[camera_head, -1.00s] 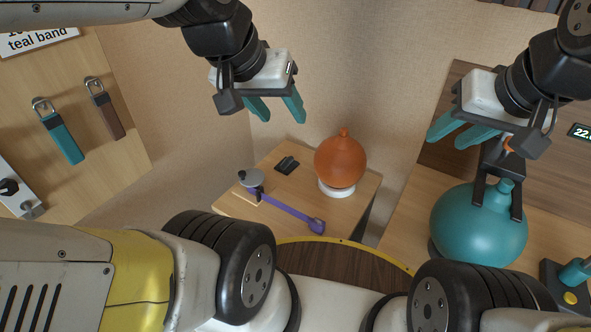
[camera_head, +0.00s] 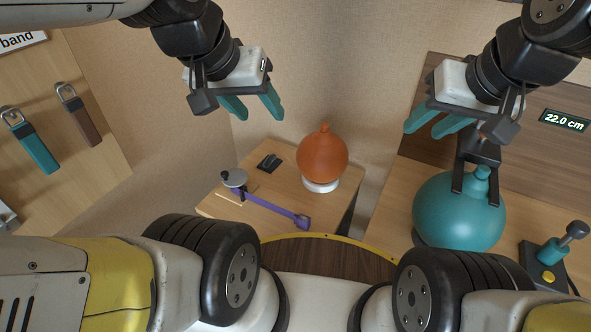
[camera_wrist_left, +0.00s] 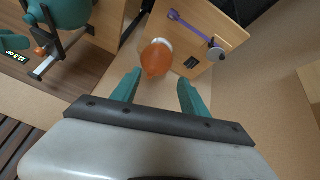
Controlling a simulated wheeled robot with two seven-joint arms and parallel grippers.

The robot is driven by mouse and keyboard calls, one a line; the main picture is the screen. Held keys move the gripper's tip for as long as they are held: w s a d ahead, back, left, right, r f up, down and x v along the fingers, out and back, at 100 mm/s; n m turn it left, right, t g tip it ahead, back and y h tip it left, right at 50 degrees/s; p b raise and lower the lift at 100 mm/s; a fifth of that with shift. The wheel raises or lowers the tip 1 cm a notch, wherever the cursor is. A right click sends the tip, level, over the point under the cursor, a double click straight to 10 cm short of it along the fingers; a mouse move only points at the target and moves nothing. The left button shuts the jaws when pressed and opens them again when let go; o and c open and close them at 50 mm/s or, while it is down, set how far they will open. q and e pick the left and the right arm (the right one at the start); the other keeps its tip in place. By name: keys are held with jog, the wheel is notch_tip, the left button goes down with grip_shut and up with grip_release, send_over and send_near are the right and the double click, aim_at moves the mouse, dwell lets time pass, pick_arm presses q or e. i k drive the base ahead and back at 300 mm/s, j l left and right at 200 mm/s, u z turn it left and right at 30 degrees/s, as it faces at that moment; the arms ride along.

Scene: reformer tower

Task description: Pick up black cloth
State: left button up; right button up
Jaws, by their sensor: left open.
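A small dark folded item, which looks like the black cloth (camera_head: 269,162), lies on the small wooden table at the back, left of an orange flask. It also shows in the left wrist view (camera_wrist_left: 191,63), up and right of the fingertips. My right gripper (camera_head: 424,130) hangs open and empty above a teal flask.
The orange flask (camera_head: 323,160) stands on a white base right of the cloth. A purple-handled tool (camera_head: 271,208) with a grey disc lies in front. The teal flask (camera_head: 458,215) sits under a dark clamp at right. Tagged straps (camera_head: 78,115) hang on the left board.

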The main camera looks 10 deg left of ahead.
aim_at(271, 163)
jog(key=i+j+z, duration=0.15)
jog(key=j+z, duration=0.25)
jog(key=j, duration=0.2)
jog(key=i+j+z, duration=0.1)
jog(key=j+z, duration=0.25)
jog(key=j, duration=0.25)
